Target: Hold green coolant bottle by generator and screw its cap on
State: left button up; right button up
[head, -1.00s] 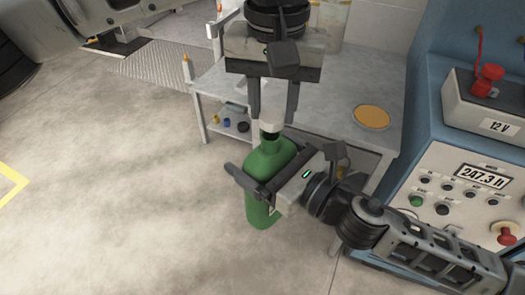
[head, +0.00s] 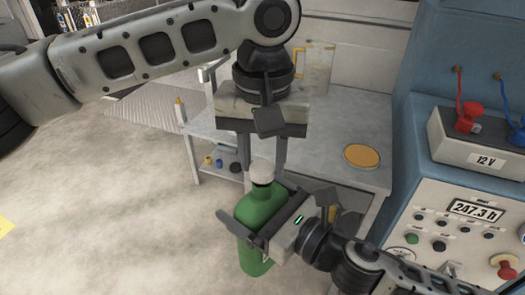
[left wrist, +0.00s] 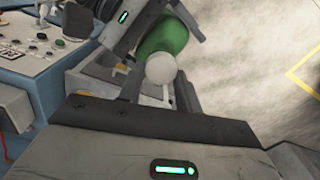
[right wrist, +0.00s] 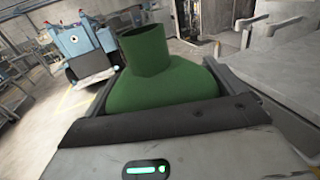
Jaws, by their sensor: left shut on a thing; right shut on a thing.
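The green coolant bottle (head: 262,212) is held roughly upright, off the floor, at the front of the table. My right gripper (head: 250,208) is shut around its body. My left gripper (head: 264,158) points down and is shut on the white cap (head: 262,173). In the head view the cap overlaps the top of the neck, with a dark band below it. The right wrist view shows the bottle's neck (right wrist: 147,47) open and uncapped. In the left wrist view the cap (left wrist: 161,70) sits between the fingers, with the bottle (left wrist: 165,36) beyond it.
The generator (head: 455,225), with a 12 V box (head: 480,150) on it, stands at the right. The grey table (head: 315,130) behind my grippers carries an orange disc (head: 362,155). Small items lie on its lower shelf (head: 222,160). The floor at left is open.

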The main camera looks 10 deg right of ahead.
pick_arm(q)
jog(key=shift+f, duration=0.65)
jog(key=shift+f, duration=0.55)
